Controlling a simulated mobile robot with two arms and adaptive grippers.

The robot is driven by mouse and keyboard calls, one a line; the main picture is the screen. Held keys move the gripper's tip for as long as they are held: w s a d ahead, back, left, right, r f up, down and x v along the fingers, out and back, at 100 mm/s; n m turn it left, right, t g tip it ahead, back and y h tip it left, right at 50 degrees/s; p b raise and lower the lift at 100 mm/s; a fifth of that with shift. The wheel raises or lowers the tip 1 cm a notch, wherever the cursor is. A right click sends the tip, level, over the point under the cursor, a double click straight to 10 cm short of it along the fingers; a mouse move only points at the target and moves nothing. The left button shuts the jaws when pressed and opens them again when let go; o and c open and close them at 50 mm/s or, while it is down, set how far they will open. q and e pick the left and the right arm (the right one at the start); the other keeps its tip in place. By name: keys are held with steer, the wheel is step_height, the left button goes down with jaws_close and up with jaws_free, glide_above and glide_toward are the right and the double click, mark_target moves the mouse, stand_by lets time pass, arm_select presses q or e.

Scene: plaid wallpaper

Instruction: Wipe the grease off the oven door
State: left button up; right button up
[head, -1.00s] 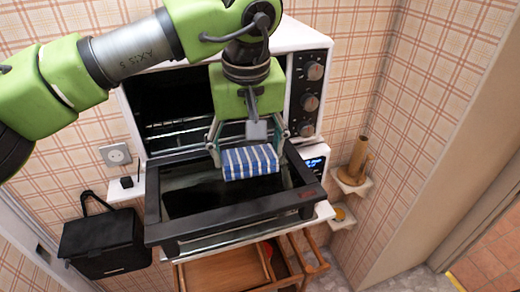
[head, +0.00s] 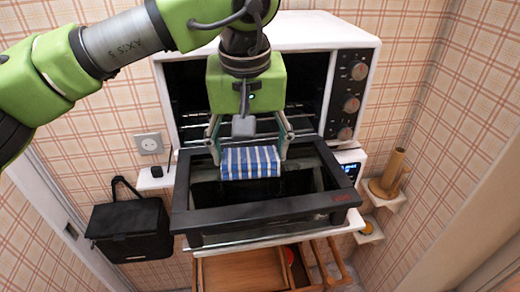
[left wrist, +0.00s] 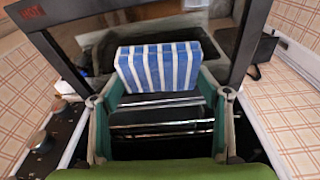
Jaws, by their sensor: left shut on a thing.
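My left gripper (head: 249,155) is shut on a blue-and-white striped sponge or folded cloth (head: 250,163). In the left wrist view the striped block (left wrist: 158,66) sits between the two fingers. The oven door (head: 262,211) is folded down, with a dark frame around a glass pane. The striped block is over the inner part of the door; I cannot tell whether it touches the glass. A dark smudged patch shows on the glass in the left wrist view (left wrist: 118,47), but I cannot tell if it is grease or a reflection. My right gripper is not in view.
The white oven (head: 310,28) has knobs (head: 351,105) on its right side. A black bag (head: 130,230) hangs at the left. A wooden holder (head: 388,178) stands on a small shelf at the right. An open wooden drawer (head: 240,270) lies below the door.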

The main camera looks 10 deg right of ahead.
mark_target(227, 156)
arm_select(q)
steer(key=shift+a+f+b, duration=0.1)
steer(key=shift+a+b, duration=0.2)
steer(key=shift+a, duration=0.9)
steer(key=shift+a+b, duration=0.3)
steer(key=shift+a, duration=1.65)
steer(key=shift+d+r, duration=0.15)
steer(key=shift+r, duration=0.05)
steer(key=r+p, duration=0.2)
steer(key=w+r+p, duration=0.1)
steer(key=r+p, duration=0.2)
steer(key=shift+w+r, duration=0.1)
steer(key=shift+r, duration=0.25)
